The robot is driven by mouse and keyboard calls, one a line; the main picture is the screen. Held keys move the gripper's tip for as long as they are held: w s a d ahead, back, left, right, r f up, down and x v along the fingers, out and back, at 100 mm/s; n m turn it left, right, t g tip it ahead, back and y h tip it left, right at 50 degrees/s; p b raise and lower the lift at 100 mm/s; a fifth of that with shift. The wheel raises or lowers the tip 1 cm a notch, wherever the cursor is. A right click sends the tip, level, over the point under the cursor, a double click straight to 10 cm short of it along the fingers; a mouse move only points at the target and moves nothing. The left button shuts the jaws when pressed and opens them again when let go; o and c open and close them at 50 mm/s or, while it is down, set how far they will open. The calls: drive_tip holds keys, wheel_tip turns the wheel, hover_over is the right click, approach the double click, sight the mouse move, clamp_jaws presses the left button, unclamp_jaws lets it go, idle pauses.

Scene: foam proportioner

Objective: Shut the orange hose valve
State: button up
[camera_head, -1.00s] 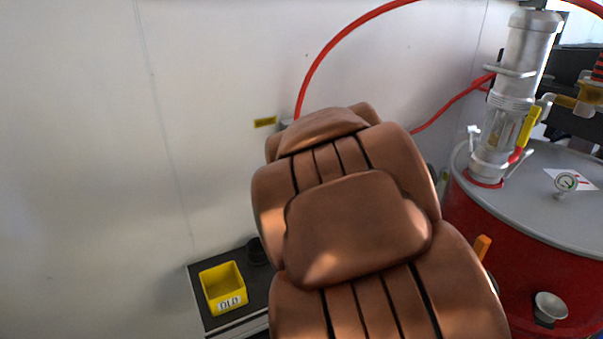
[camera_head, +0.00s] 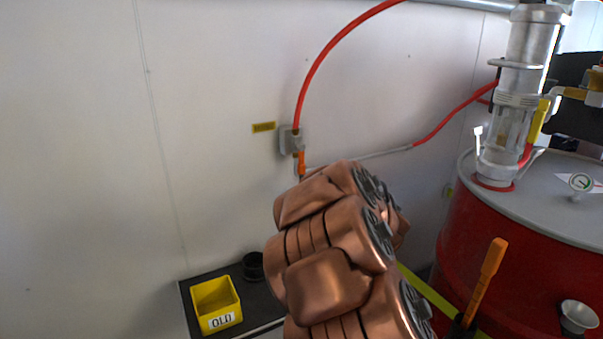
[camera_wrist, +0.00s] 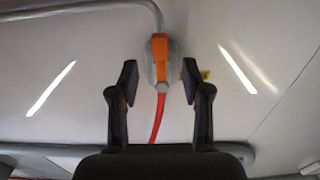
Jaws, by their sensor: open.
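The orange hose valve (camera_head: 301,163) is on the white wall, with a grey body at the lower end of a red hose (camera_head: 318,65). Its orange handle hangs down, roughly in line with the hose. In the wrist view the orange handle (camera_wrist: 160,58) lies over the grey body, and the red hose runs downward from it. My gripper (camera_wrist: 160,80) is open, its two dark fingers on either side of the valve in the picture. I see no contact, and the gap in depth is unclear. In the head view my arm hides the gripper.
A red drum (camera_head: 470,237) with a grey lid and a clear-and-silver pump (camera_head: 520,90) stands at right. An orange-handled tool (camera_head: 487,280) stands in front of it. A yellow bin (camera_head: 216,303) marked OLD sits on a dark shelf at lower left. The left wall is bare.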

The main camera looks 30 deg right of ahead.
sight(303, 170)
drive_tip(key=shift+w+d, duration=0.2)
drive_tip(key=shift+w, duration=1.7)
drive_tip(key=shift+w+d, duration=0.15)
drive_tip(key=shift+w, duration=1.7)
clamp_jaws()
